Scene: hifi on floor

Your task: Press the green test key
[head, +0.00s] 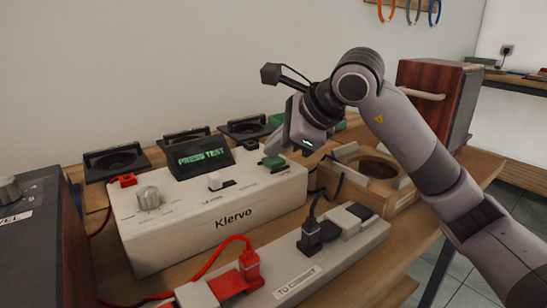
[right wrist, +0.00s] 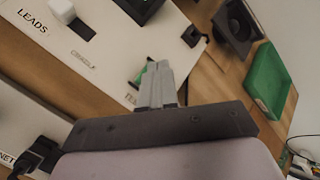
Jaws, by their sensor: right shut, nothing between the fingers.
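The white Klervo tester (head: 215,225) stands on the wooden bench, with a lit green display (head: 202,160) whose text ends in "TEST". The green test key (head: 272,162) is at the right end of its top face. My right gripper (head: 275,144) is shut and empty, pointing down just above the key. In the right wrist view the shut fingers (right wrist: 158,82) cover most of the green key (right wrist: 144,74); whether they touch it cannot be told. My left gripper is not in view.
A knob (head: 149,198) and a white switch (head: 214,181) share the tester's top. A power strip (head: 300,268) with red and black plugs lies in front. A wooden box with a round hole (head: 378,167) is at right. A green tray (right wrist: 268,88) lies beyond the tester.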

